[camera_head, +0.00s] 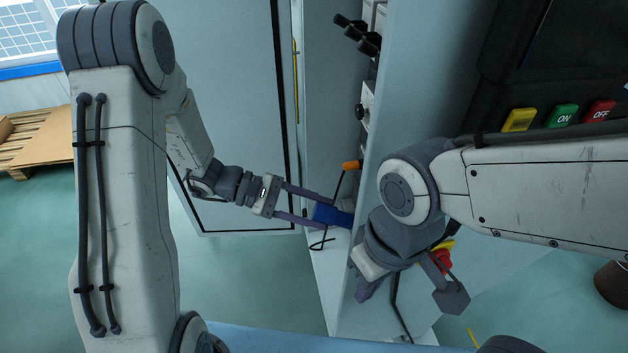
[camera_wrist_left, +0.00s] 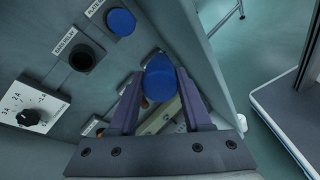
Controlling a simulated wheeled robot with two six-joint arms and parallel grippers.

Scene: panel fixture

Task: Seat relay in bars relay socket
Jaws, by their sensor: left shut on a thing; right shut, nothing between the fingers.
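The blue relay (camera_head: 330,214) is in my left gripper (camera_head: 312,209), whose two fingers are shut on it in the head view. The relay (camera_wrist_left: 160,78) shows as a rounded blue end between the fingertips in the left wrist view. The bars relay socket (camera_wrist_left: 85,58) is a dark round opening beside its label, left of the held relay and apart from it.
A black rotary knob (camera_wrist_left: 31,117) on a white dial plate is left on the panel. An orange-ended handle (camera_head: 352,165) and black knobs (camera_head: 357,35) stick out from the cabinet. The open cabinet door (camera_head: 225,100) stands behind my left arm.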

